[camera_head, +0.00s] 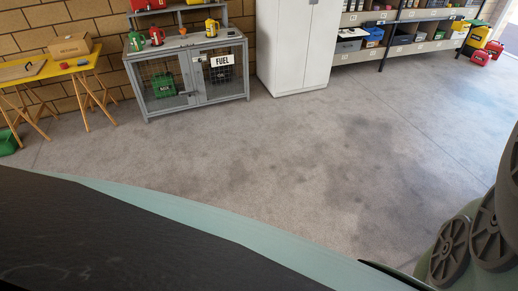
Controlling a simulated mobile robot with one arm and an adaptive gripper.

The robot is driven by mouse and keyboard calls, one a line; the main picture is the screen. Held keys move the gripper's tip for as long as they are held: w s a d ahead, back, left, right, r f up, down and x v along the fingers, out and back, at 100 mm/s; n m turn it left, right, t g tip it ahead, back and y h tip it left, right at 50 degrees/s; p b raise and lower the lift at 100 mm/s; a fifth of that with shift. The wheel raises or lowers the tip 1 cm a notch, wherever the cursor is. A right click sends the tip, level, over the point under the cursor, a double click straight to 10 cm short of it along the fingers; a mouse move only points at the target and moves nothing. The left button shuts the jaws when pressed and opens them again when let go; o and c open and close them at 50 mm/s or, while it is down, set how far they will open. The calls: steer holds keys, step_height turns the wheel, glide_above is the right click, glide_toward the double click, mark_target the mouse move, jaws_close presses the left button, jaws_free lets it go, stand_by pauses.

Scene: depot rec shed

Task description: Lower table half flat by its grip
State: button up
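No table half that I can clearly recognise shows in the head view, and no grip shows. A large dark surface with a pale teal edge (200,212) fills the lower left, very close to the camera. I cannot tell whether it is part of the table half or of my own body. My gripper is not in view, so its hold on anything cannot be seen.
Grey concrete floor (290,150) lies clear ahead. Behind it stand a yellow trestle table (62,72) with a cardboard box (70,46), a wire-fronted fuel cabinet (165,112), a white cupboard (300,45) and shelving (360,54). Dark spoked wheels (488,232) are close at right.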

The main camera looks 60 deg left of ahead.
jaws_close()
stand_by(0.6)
